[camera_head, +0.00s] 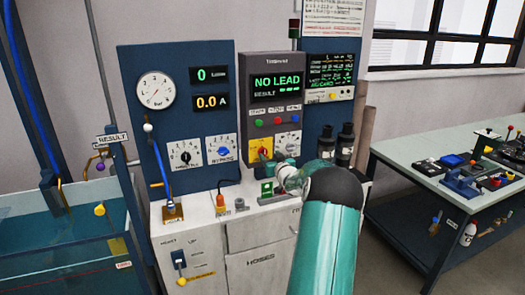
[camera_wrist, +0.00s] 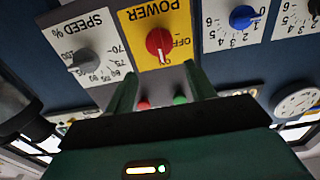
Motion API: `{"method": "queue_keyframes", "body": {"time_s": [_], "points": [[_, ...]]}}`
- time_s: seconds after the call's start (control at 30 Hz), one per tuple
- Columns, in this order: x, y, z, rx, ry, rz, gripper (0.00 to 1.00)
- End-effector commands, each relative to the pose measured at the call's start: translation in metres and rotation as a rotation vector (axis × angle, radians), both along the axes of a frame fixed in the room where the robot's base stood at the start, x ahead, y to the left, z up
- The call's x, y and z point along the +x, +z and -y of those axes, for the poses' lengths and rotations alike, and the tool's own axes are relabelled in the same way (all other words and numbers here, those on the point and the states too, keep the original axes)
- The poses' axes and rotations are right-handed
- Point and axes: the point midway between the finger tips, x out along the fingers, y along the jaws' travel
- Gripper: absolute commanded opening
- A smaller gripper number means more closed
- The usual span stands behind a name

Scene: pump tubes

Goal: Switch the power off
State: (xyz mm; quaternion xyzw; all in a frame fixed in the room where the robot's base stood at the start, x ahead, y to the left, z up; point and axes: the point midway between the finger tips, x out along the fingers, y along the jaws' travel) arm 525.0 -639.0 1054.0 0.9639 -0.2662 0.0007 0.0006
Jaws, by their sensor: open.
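The red power knob (camera_wrist: 159,42) sits on a yellow plate marked POWER (camera_wrist: 150,15), upside down in the wrist view. Its white pointer mark appears to be at the ON label, with OFF to the side. In the head view the yellow plate (camera_head: 260,146) is low on the grey tester panel (camera_head: 276,100). My gripper (camera_wrist: 160,80) is open and empty, its two green fingers apart and pointing at the knob. In the head view my gripper (camera_head: 277,158) is close in front of the plate; whether it touches the knob cannot be told.
The speed dial (camera_wrist: 84,60) and a blue knob (camera_wrist: 242,16) flank the power plate. A water tank (camera_head: 65,235) stands at left; a workbench (camera_head: 420,155) with tools stands at right.

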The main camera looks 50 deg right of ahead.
Motion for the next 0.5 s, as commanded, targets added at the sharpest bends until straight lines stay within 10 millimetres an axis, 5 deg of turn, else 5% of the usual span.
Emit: {"method": "queue_keyframes", "body": {"time_s": [0.2, 0.5], "points": [[0.037, -0.001, 0.017, 0.003, 0.003, 0.002, 0.55], [0.064, 0.000, 0.030, 0.001, 0.004, 0.000, 0.55]]}}
